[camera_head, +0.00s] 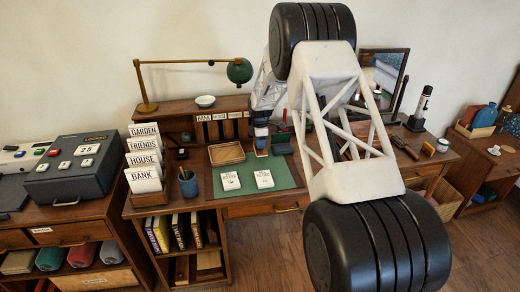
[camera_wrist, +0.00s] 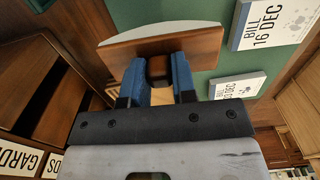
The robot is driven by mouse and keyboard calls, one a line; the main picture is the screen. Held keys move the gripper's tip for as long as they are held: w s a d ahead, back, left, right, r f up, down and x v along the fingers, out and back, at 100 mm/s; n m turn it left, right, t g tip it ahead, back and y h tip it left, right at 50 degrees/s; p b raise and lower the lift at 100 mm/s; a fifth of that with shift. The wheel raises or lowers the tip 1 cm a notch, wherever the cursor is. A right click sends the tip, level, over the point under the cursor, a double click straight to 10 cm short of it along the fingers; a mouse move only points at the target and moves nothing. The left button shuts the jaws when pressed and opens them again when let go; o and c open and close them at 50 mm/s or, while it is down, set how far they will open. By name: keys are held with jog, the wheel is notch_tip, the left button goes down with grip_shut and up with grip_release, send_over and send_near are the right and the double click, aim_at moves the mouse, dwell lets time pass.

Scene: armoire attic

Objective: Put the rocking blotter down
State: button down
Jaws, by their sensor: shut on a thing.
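The rocking blotter shows in the wrist view as a wooden block (camera_wrist: 205,45) with a pale curved underside and a brown knob. My gripper (camera_wrist: 158,72) is shut on that knob between its blue fingers. The green desk mat (camera_wrist: 200,15) lies beyond the blotter. In the head view my gripper (camera_head: 261,132) is over the back of the desk, behind the green mat (camera_head: 284,172). The blotter is small and partly hidden there. I cannot tell whether it touches a surface.
Two bill cards (camera_head: 230,181) (camera_head: 264,179) lie on the mat. A wooden tray (camera_head: 227,153) sits at its back left. A pen cup (camera_head: 188,184) and the letter rack (camera_head: 145,172) stand farther left. My arm hides much of the desk's right side.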

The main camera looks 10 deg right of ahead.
jog(key=shift+f, duration=1.7)
jog(key=shift+f, duration=0.1)
jog(key=c, duration=0.9)
grip_release()
notch_tip(320, 180, up, 12)
jog(key=shift+r, duration=0.1)
